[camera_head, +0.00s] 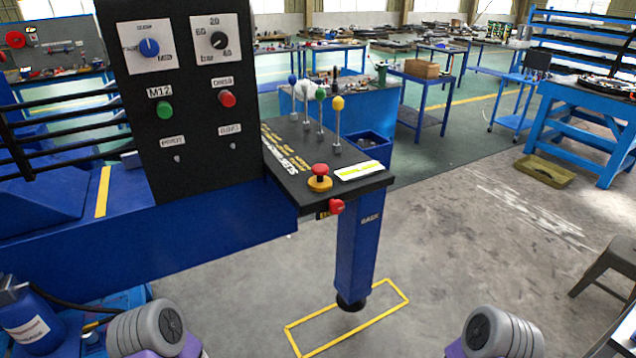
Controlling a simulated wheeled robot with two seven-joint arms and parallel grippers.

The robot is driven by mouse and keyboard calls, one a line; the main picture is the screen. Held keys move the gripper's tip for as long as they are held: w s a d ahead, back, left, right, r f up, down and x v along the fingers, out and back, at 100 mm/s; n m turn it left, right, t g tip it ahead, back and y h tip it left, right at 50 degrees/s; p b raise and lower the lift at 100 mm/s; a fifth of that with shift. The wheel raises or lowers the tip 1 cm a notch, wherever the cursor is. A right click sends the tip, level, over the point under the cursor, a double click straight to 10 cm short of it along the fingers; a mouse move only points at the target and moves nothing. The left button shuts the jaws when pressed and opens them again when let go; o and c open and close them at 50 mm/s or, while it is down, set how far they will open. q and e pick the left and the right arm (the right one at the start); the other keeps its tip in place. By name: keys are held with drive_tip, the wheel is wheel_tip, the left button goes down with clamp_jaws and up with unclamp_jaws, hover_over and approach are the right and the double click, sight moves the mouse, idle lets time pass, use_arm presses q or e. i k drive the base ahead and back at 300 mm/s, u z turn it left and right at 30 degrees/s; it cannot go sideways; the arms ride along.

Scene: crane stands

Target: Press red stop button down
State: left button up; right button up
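A red mushroom-shaped stop button (319,169) stands on a yellow round base (320,184) on the black top of the crane stand's console (290,172). It is upright and looks raised above its base. A second red knob (336,206) sticks out from the front edge of the console, just below it. A flat red button (227,99) is on the upright black panel (180,60), beside a green button (165,110). Only grey ridged parts of my two arms show at the bottom edge, well below the console. Neither gripper's fingers are in view, and nothing touches the stop button.
Several levers with coloured knobs (338,103) rise behind the stop button. A blue post (358,250) supports the console above a yellow floor outline (350,318). Open grey floor lies to the right. A dark stool (612,262) stands at the right edge.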

sight(319, 170)
drive_tip(key=z, duration=2.15)
drive_tip(key=i, duration=1.5)
drive_tip(key=u, duration=3.15)
drive_tip(key=i, duration=1)
